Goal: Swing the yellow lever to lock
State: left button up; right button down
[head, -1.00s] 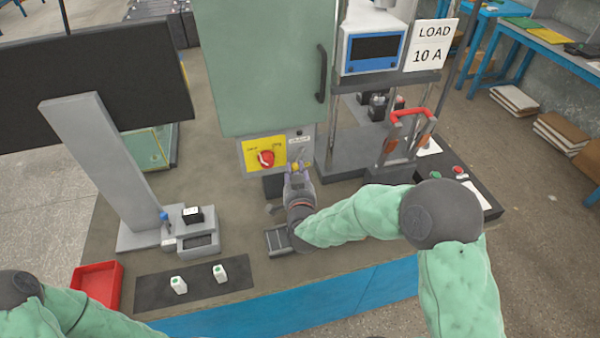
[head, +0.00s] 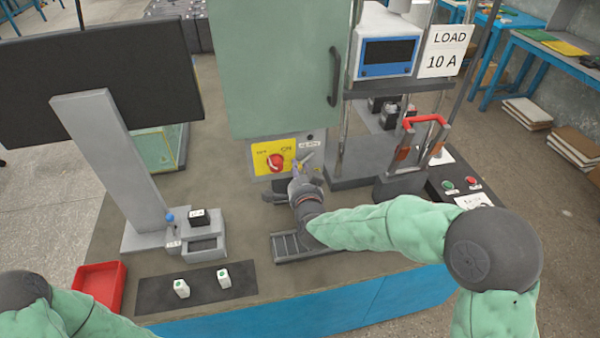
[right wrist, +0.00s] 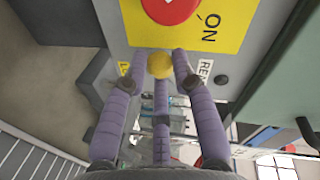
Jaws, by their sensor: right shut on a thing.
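The yellow lever shows in the right wrist view as a round yellow knob (right wrist: 160,66) between my purple fingertips, below the yellow switch plate. My right gripper (head: 303,164) is shut on it, at the front of the green cabinet's base. In the head view the gripper hides most of the lever. The lever's arm and pivot cannot be made out. A red rotary switch (head: 275,162) on the yellow plate (head: 260,158) sits just left of the gripper. My left gripper is out of the head view; only part of that arm shows at bottom left.
The green cabinet (head: 270,70) with a dark handle stands behind. A red-handled device (head: 425,119) and a control box (head: 460,187) are to the right. A slotted grey tray (head: 290,250) lies under my right forearm. A red bin (head: 97,290) and two white blocks are at front left.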

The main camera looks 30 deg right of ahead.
jog(key=shift+r, duration=0.1)
jog(key=c, duration=1)
grip_release()
jog(key=shift+w, duration=0.1)
jog(key=v, duration=1.2)
jog(key=shift+a, duration=0.1)
